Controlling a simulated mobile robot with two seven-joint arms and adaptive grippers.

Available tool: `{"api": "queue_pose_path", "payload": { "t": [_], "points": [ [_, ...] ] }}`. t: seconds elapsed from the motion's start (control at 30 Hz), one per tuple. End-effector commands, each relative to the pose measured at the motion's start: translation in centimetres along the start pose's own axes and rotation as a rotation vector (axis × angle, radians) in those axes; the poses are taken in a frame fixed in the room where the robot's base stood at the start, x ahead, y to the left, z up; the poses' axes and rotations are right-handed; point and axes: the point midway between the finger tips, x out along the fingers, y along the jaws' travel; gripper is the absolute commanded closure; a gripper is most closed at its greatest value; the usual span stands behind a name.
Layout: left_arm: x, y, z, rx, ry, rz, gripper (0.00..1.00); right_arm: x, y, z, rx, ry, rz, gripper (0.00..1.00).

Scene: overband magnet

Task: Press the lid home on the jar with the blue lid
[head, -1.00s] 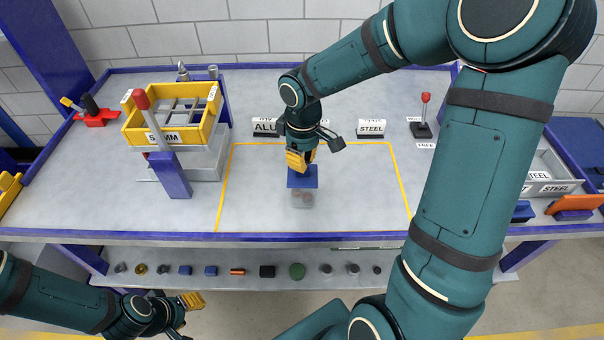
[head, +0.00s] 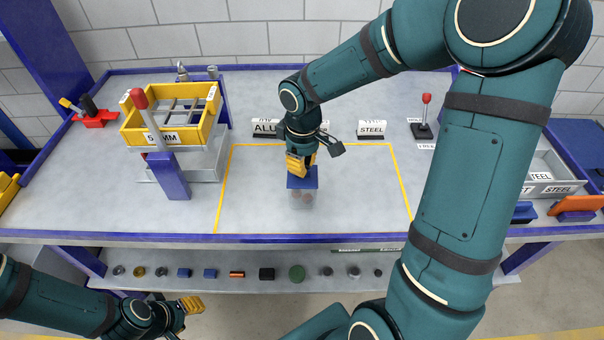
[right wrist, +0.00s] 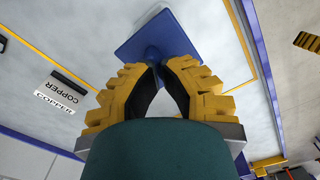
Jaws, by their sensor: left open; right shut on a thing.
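My right gripper (head: 300,168) points down from above and is shut on the lid's small knob. In the right wrist view the fingertips (right wrist: 154,66) meet at the knob over the blue plate (right wrist: 170,38). My left gripper (head: 188,304) is open and empty, low in front of the table.
Label signs, including STEEL (head: 371,128), stand behind the jar. Grey bins (head: 545,180) are at the right. Several small pieces lie on the lower shelf (head: 220,262).

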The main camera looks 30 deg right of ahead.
Motion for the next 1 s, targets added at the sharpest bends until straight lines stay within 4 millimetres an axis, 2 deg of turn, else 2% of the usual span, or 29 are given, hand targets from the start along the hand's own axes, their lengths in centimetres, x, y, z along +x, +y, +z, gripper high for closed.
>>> {"api": "queue_pose_path", "payload": {
  "t": [0.17,1.0],
  "points": [
    [-0.4,0.2,-0.1,0.000,0.000,0.000,0.56,-0.5,0.0,0.0,0.000,-0.001,0.000,1.00],
    [-5.0,1.9,-0.6,0.000,0.000,0.000,0.56,-6.6,0.0,0.0,0.000,0.000,0.000,1.00]
  ]
}}
